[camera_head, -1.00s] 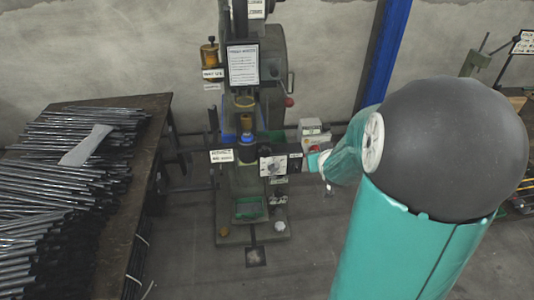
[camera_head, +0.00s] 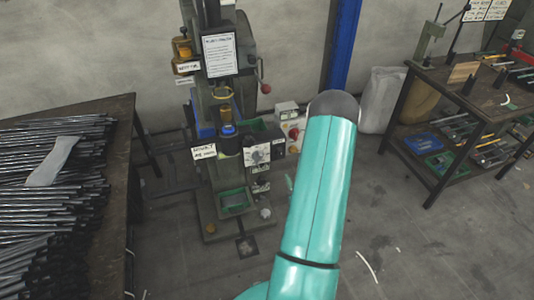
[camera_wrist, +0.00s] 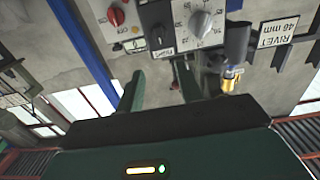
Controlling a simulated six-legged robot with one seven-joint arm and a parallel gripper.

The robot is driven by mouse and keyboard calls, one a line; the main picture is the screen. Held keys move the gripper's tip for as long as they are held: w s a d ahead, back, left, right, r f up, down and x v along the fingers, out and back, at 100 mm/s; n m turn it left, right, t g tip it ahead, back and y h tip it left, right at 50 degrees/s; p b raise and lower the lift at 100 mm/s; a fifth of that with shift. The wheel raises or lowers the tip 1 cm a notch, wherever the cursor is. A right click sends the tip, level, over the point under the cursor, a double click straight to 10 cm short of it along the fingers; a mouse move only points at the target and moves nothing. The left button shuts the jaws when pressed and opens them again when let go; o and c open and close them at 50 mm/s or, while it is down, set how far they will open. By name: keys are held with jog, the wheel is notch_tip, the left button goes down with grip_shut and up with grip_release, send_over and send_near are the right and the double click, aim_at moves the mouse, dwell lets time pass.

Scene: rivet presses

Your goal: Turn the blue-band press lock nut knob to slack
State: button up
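The press (camera_head: 222,100) with a blue band (camera_head: 229,131) stands left of centre in the head view. Its white dial panel (camera_head: 257,154) faces me, with a small dark box beside it. In the wrist view, which looks tilted, a grey pointer knob (camera_wrist: 200,22) sits on the numbered dial panel.
A white box with a red knob (camera_wrist: 116,17) adjoins the dark box. A yellow-and-blue part (camera_wrist: 231,78) and a RIVET sign (camera_wrist: 275,32) are to the right. A table of rods (camera_head: 60,190) stands left, a workbench (camera_head: 450,85) right.

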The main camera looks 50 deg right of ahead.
aim_at(281, 153)
jog(key=x, duration=1.3)
jog(key=shift+w+d, duration=0.15)
jog(key=shift+w, duration=0.1)
grip_shut()
